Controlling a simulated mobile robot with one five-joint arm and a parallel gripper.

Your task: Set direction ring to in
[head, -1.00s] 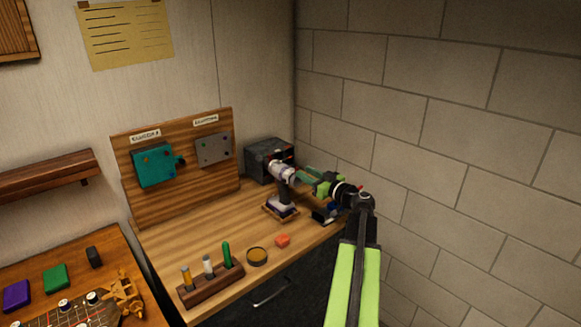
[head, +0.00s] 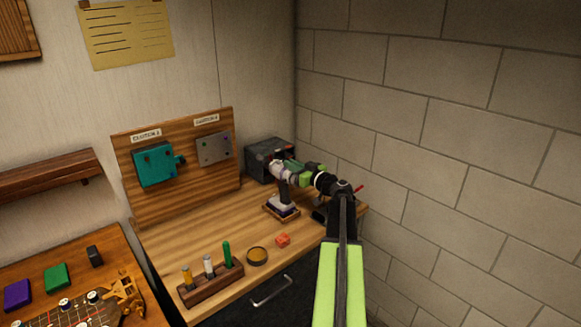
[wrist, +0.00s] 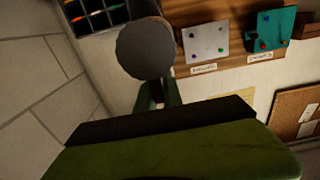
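A pale grey drill-like tool (head: 283,190) stands upright in a small wooden-rimmed base on the workbench. Its head points to the back left, and I cannot make out the direction ring on it. My gripper (head: 291,164) reaches in from the right, its teal fingers at the tool's upper part, overlapping it in the head view. In the wrist view, a round grey end (wrist: 145,50), seemingly the tool's, lies just beyond my dark green fingers (wrist: 158,92). I cannot tell whether they touch it or how far apart they are.
A dark box (head: 262,160) stands behind the tool. A wooden board (head: 205,185) carries a teal and a grey block. A block wall (head: 450,150) bounds the right.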

